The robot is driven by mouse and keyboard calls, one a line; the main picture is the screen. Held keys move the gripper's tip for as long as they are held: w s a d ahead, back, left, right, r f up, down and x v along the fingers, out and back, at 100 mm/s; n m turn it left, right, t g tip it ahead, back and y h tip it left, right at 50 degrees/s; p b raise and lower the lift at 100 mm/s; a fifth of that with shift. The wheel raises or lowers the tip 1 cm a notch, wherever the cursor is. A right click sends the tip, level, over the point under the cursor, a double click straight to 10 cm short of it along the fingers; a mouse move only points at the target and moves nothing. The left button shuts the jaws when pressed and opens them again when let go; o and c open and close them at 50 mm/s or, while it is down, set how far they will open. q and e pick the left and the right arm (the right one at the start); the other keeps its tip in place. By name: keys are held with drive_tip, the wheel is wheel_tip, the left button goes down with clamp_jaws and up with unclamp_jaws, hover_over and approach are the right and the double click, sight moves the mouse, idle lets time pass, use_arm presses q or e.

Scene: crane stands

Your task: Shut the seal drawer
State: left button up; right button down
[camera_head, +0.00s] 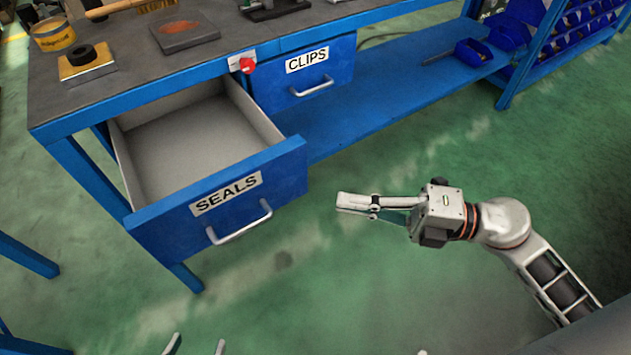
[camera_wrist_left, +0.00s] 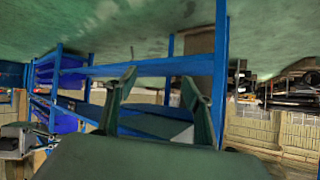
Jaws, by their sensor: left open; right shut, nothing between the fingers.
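The seals drawer (camera_head: 221,203) is pulled well out of the blue workbench, at the left of the head view. Its blue front bears a SEALS label and a silver bar handle (camera_head: 240,224). The inside that shows is grey and empty. My left gripper (camera_head: 196,345) shows only as two fingertips at the bottom edge, open and apart from the drawer front. Its open fingers also show in the left wrist view (camera_wrist_left: 158,77), with nothing between them. My right gripper (camera_head: 356,205) is shut and empty, right of the drawer and clear of it, over the floor.
The clips drawer (camera_head: 304,75) beside it is shut. A red button (camera_head: 247,65) sits on the bench edge between them. A tin (camera_head: 52,34) and a grey plate (camera_head: 184,32) stand on the benchtop (camera_head: 120,58). The green floor before the drawer is clear.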

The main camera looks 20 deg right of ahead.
sight(293, 180)
drive_tip(key=w+a, duration=0.5)
drive_tip(key=shift+w+b, duration=0.25)
drive_tip(key=shift+b, duration=0.1)
use_arm(q)
drive_tip(key=shift+w+d+r, duration=0.2)
drive_tip(key=shift+d+r, duration=0.05)
drive_tip(key=shift+d, duration=0.2)
drive_tip(key=shift+w+r, duration=0.15)
use_arm(e)
drive_tip(key=shift+w, duration=0.15)
